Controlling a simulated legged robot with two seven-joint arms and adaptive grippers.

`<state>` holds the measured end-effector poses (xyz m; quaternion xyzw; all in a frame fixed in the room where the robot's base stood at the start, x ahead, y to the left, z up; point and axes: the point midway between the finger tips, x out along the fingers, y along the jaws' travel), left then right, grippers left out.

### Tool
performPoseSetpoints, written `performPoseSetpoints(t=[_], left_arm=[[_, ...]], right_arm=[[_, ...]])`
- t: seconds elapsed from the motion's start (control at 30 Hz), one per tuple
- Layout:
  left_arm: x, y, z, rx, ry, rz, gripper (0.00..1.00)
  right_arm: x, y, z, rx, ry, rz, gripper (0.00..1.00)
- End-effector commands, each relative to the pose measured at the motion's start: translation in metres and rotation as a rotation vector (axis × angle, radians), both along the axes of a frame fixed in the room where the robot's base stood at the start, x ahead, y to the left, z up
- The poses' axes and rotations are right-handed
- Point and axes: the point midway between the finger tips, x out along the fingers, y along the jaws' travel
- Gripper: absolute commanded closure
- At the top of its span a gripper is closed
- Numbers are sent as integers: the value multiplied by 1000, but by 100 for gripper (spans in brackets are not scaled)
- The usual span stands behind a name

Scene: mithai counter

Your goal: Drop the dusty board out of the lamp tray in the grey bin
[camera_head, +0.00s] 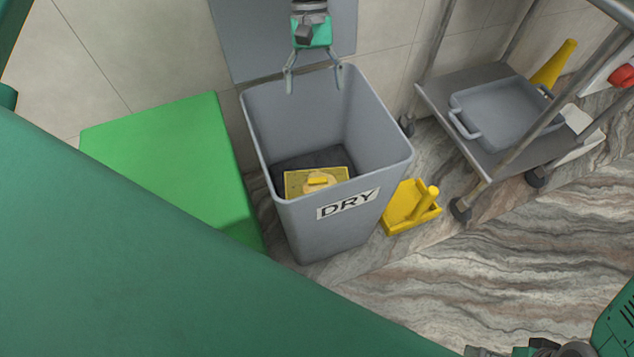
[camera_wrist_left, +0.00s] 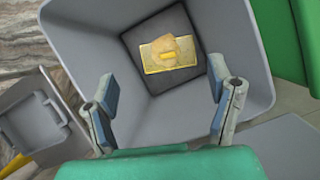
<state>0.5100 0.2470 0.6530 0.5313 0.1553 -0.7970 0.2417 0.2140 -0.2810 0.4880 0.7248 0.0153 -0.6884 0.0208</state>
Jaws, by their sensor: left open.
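The grey bin (camera_head: 380,165), labelled DRY, stands on the floor in the middle of the head view. The dusty board (camera_head: 296,188), yellow with a pale dusty patch and a yellow handle, lies inside it on a dark bottom. The board also shows in the left wrist view (camera_wrist_left: 158,66), flat inside the bin. My left gripper (camera_head: 313,88) is open and empty over the back rim of the bin, above and apart from the board. The wrist view shows its two fingers (camera_wrist_left: 160,108) spread with nothing between them.
A green box (camera_head: 165,155) stands left of the bin. A yellow dustpan (camera_head: 408,208) lies on the floor to its right. A metal trolley (camera_head: 475,85) with a grey tray (camera_head: 500,115) stands further right. Marbled floor in front is clear.

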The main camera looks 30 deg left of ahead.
Motion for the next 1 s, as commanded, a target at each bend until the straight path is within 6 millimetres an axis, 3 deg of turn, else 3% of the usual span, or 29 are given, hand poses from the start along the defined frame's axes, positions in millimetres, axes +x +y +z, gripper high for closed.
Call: performPoseSetpoints(t=[0.3,0.5,1.0], left_arm=[[23,7,63,6,-5,0,25],[33,12,92,7,-2,-1,25],[35,15,102,8,0,-2,25]], right_arm=[[0,-2,-1,4,-1,0,0],[0,-1,-1,3,-1,0,0],[2,-1,-1,2,2,1,0]])
